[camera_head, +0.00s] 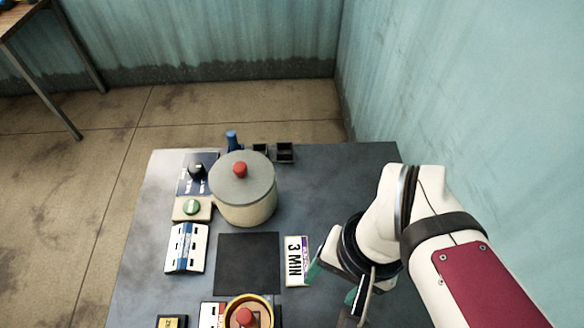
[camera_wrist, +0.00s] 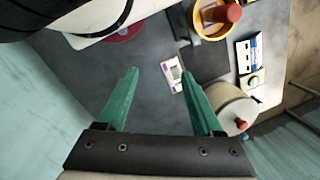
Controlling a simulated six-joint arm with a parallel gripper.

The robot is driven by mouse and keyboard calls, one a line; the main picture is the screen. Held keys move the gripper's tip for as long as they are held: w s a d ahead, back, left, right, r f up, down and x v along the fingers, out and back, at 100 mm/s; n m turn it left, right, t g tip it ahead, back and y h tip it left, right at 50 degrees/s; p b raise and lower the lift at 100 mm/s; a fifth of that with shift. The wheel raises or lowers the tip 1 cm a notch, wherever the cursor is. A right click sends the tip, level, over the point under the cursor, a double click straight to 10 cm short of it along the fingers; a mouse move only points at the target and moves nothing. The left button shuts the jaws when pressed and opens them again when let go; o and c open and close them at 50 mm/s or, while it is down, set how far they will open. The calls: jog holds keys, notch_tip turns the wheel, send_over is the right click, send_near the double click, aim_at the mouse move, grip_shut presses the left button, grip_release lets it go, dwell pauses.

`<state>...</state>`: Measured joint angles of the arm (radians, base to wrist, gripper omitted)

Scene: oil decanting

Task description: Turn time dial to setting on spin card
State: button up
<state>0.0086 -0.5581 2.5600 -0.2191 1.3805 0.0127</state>
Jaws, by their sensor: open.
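The time dial (camera_head: 197,170) is a black knob on a dark panel with white marks at the back left of the table, beside the large drum. The setting it points to is too small to read. The spin card (camera_head: 296,262) lies on the table right of the black mat and reads "3 MIN". It also shows in the wrist view (camera_wrist: 173,75), beyond my fingers. My gripper (camera_head: 334,284) is open and empty, its green fingers just right of the card and well away from the dial. I cannot make out the dial in the wrist view.
The cream drum (camera_head: 247,210) with a grey lid and red knob stands between my gripper and the dial. A green button (camera_head: 191,208), a white-and-blue block (camera_head: 186,248), a black mat (camera_head: 248,264) and a yellow-rimmed pot (camera_head: 264,301) are nearby. The back right table is clear.

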jog(key=shift+o, duration=1.3)
jog(key=w+a+r+n+y, duration=0.15)
jog(key=w+a+n, duration=0.3)
jog(key=w, duration=0.45)
jog(key=w+a+r+n, duration=0.25)
jog(key=w+n, duration=0.35)
jog(key=w, duration=0.3)
jog(key=w+a+r+n, duration=0.1)
jog(key=w+a+n, duration=0.4)
jog(key=w, duration=0.4)
jog(key=n+y, duration=0.1)
jog(key=n, duration=0.9)
send_over(195, 167)
jog(key=w+d, duration=0.1)
jog(key=d, duration=0.6)
notch_tip(195, 167, down, 9)
jog(key=shift+g, duration=0.3)
jog(key=x, duration=1.5)
jog(key=shift+w+a+r, duration=0.1)
jog(key=shift+a+r, duration=0.05)
jog(key=shift+a, duration=0.2)
jog(key=shift+a+f, duration=0.2)
jog(key=shift+f, duration=0.3)
